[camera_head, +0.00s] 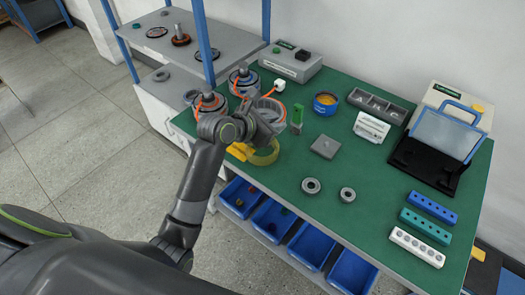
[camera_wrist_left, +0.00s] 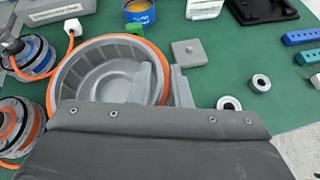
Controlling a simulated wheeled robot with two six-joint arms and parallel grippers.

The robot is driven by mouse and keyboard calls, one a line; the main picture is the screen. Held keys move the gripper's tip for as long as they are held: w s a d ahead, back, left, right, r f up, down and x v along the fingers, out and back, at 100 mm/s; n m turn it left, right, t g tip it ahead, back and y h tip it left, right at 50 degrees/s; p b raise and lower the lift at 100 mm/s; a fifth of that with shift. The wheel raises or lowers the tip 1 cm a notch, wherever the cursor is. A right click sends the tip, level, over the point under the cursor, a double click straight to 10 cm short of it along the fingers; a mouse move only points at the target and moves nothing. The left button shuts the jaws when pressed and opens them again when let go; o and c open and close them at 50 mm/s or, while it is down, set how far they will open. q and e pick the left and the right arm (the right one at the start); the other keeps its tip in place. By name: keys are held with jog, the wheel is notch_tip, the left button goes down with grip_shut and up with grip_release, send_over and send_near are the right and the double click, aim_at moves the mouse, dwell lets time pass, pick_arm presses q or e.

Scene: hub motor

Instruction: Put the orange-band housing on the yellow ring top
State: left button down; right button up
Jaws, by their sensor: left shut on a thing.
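The orange-band housing (camera_head: 268,106) is a grey ribbed bowl with an orange rim. My left gripper (camera_head: 266,120) is shut on its wall and also shows in the left wrist view (camera_wrist_left: 160,88), where the housing (camera_wrist_left: 95,75) fills the left half, open side up. The yellow ring (camera_head: 263,155) stands at the table's front left edge, just below the gripper and housing in the head view. My arm hides part of it, so I cannot tell whether the housing touches it. The yellow ring does not show in the left wrist view. My right gripper is in neither view.
A grey square plate (camera_head: 325,147) and two small rings (camera_head: 311,186) lie right.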

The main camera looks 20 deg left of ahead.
pick_arm(q)
notch_tip(320, 180, down, 10)
jog(key=shift+a+r+b, duration=0.1)
jog(key=shift+b, duration=0.3)
jog(key=c, duration=1.3)
grip_release()
jog(key=shift+s, duration=0.1)
jog(key=shift+c, duration=0.2)
jog(key=v, duration=1.2)
jog(key=shift+p, duration=0.4)
